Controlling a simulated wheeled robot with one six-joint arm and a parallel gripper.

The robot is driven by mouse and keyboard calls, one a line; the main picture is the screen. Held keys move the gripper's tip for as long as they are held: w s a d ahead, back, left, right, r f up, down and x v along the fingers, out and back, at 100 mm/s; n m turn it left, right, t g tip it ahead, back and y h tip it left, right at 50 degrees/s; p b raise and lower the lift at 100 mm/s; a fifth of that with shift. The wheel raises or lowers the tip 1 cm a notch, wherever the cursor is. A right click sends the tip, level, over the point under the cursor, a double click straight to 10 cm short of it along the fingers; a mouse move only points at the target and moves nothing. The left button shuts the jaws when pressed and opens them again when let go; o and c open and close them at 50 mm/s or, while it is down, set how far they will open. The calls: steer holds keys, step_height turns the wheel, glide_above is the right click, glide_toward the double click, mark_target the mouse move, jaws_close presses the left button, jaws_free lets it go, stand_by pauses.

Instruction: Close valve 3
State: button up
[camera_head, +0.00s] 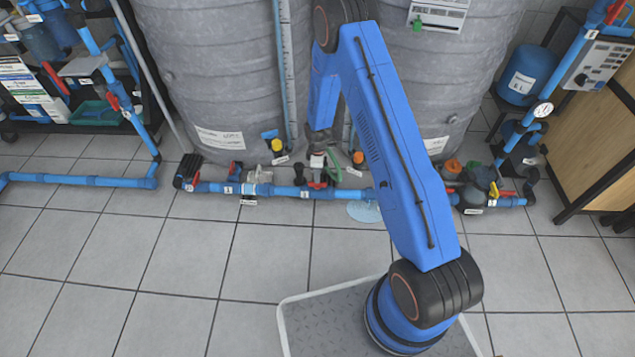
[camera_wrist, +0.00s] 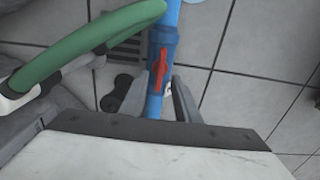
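A red valve handle (camera_wrist: 161,68) sits on a blue pipe (camera_wrist: 170,20) in the wrist view and lies roughly along the pipe. My gripper (camera_wrist: 162,80) is open, with one finger on each side of the pipe in the picture. The handle's lower end shows between the fingertips; I cannot tell whether they touch it. In the head view my gripper (camera_head: 318,160) points down over the floor pipe (camera_head: 345,193), close to a small red handle (camera_head: 318,184). The fingers are too small to read there. The valve number is not legible to me.
A green hose (camera_wrist: 95,45) curves close by on the left of the wrist view. Large grey tanks (camera_head: 225,70) stand behind the pipe. Other valves sit along it, including a red-and-yellow one (camera_head: 495,190) at the right.

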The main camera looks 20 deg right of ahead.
steer(key=shift+f, duration=2.8)
jaws_close()
